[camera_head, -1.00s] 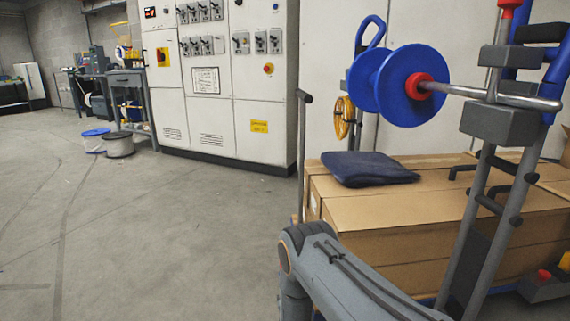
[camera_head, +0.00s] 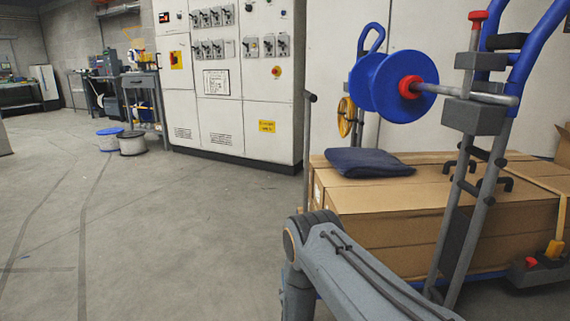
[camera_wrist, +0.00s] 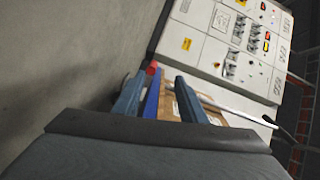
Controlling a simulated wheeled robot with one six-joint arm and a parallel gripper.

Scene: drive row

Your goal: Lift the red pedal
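A small red piece (camera_head: 531,262) that looks like the red pedal sits low on a dark grey block at the cart's right end, beside a yellow pedal-like piece (camera_head: 555,249). In the wrist view, my gripper (camera_wrist: 160,82) is open, its two blue-grey fingers apart and nothing visibly held. A blue bar (camera_wrist: 153,95) and cardboard show beyond and between the fingers. A small red part (camera_wrist: 152,67) shows near the left fingertip; I cannot tell whether it is the pedal. My gripper is outside the head view.
Cardboard boxes (camera_head: 400,195) with a folded dark blue cloth (camera_head: 369,162) lie on the cart. An upright frame with a blue reel (camera_head: 376,85) and grey poles stands at the right. A control cabinet (camera_head: 225,140) stands behind.

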